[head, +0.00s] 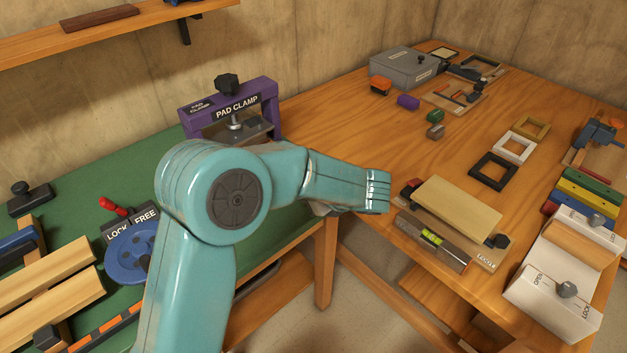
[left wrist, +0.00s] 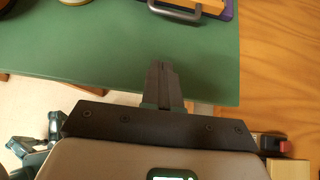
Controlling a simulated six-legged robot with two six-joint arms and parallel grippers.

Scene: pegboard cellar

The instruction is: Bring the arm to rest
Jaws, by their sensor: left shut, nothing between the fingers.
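My left arm (head: 235,200) is teal and rises from the lower left in the head view. It bends at a round joint and reaches right, over the gap between the green-topped bench (head: 110,180) and the wooden table (head: 340,115). Its gripper is mostly hidden behind the arm in that view. In the left wrist view my left gripper (left wrist: 158,68) is shut with its fingers together and nothing between them. It appears over the front edge of the green top (left wrist: 90,50). My right gripper is not in view.
A purple pad clamp (head: 265,99) stands behind the arm. A blue wheel (head: 128,252) lies left of it. A board on a fixture with a level (head: 435,240) sits close right of the arm's end. A white vise-like block (head: 540,290) is at the table's right.

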